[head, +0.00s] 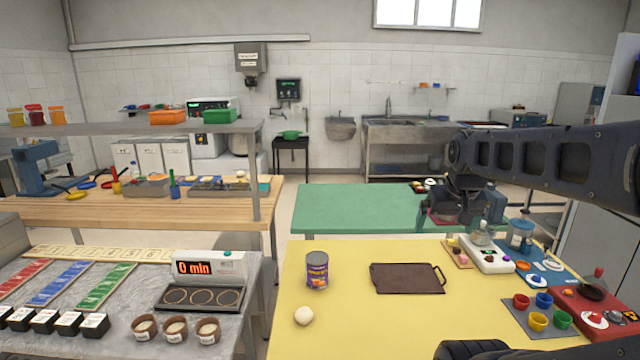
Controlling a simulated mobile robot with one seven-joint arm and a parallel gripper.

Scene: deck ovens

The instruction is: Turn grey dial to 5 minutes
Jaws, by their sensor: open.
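A pale timer box (224,262) stands on the grey counter at the left. Its dark display (193,268) reads "0 min" in orange, and a small teal button sits on top. My gripper (456,214) is at the end of my arm on the right, over the green table and far from the timer box. It is open and I see nothing held in it. Its fingertips are small and dark, partly lost against the arm.
A can (317,269), an egg (304,315) and a brown tray (407,291) rest on the yellow table (360,335). Coloured cups and devices crowd its right side. A dark ringed plate (172,298) and small bowls (145,328) lie by the timer. An aisle separates the counters.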

